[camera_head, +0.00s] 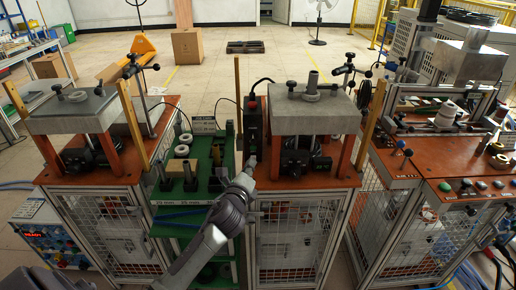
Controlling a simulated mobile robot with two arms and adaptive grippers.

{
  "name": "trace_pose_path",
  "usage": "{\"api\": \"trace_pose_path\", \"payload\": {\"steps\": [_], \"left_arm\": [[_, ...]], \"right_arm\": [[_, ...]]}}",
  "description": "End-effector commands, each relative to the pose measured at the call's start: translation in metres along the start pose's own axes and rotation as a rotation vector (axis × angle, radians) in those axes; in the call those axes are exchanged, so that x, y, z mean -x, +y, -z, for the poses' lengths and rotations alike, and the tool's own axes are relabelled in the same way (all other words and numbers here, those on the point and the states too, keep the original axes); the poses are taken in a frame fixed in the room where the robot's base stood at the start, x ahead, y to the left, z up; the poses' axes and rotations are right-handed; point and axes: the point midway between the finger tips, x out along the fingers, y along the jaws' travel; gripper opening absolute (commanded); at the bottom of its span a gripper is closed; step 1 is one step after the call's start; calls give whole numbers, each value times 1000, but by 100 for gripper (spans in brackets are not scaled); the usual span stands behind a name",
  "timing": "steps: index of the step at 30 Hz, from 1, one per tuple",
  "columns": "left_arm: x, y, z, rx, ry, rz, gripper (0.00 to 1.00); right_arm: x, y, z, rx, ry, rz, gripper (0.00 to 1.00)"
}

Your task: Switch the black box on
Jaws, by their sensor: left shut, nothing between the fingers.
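The black box (253,128) is a narrow upright box with a red part near its top. It stands at the left edge of the middle orange-topped bench, beside a wooden post, with a black cable at its top. My left gripper (250,163) is shut and empty. It points up at the lower end of the box, just below it in the picture. I cannot tell whether it touches the box. The state of the switch is too small to tell. My right gripper is not in view.
A press with a grey top plate (312,108) stands right of the box on the orange bench (270,182). A green shelf (228,160) with rings and blocks lies to the left. Another press (75,115) stands further left, and a bench with buttons (450,190) at the right.

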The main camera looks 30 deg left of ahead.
Motion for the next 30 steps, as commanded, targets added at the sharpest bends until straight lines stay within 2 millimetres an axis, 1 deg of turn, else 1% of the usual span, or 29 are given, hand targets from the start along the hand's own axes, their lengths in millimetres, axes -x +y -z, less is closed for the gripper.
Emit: {"api": "trace_pose_path", "payload": {"steps": [5,8,11,18,21,25,30], "left_arm": [[0,1,1,2,1,-2,0],[-6,1,0,3,1,-2,0],[-18,0,0,4,0,-2,0],[-63,1,0,5,0,-3,0],[-79,1,1,7,1,-3,0],[-93,1,1,6,1,-2,0],[-100,2,1,4,2,-3,0]], "right_arm": [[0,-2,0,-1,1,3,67],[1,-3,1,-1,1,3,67],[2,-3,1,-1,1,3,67],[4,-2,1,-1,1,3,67],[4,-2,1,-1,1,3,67],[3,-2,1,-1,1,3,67],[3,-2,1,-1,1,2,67]]}}
